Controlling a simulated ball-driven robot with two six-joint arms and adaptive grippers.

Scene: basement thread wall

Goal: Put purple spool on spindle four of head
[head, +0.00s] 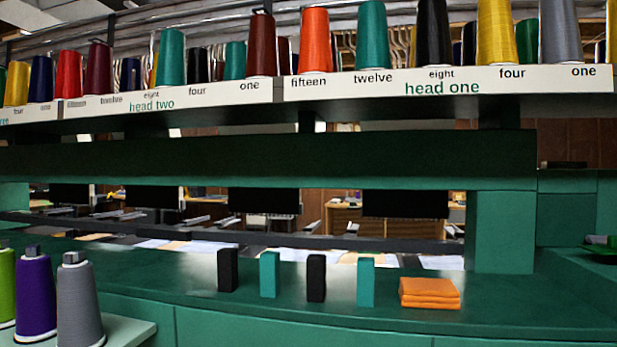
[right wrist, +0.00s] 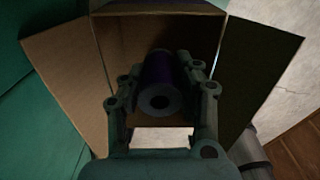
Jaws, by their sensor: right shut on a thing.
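My right gripper (right wrist: 160,98) is shut on a dark purple spool (right wrist: 158,85), whose round end with a central hole faces the wrist camera. The spool is at the mouth of an open cardboard box (right wrist: 118,38); whether it touches the box is unclear. In the head view, another purple spool (head: 35,297) stands upright at lower left. Thread cones stand along the rack labelled head one (head: 442,88) and head two (head: 152,105). A yellow cone (head: 495,32) stands above "four" of head one. Above "four" of head two, a smaller black cone (head: 197,66) shows farther back. My left gripper is not in view.
A grey spool (head: 78,300) and a green one (head: 6,288) flank the standing purple spool. Several small upright blocks, one teal (head: 366,282), and folded orange cloth (head: 430,292) are on the green table (head: 420,318). The box flaps (right wrist: 68,80) spread outward.

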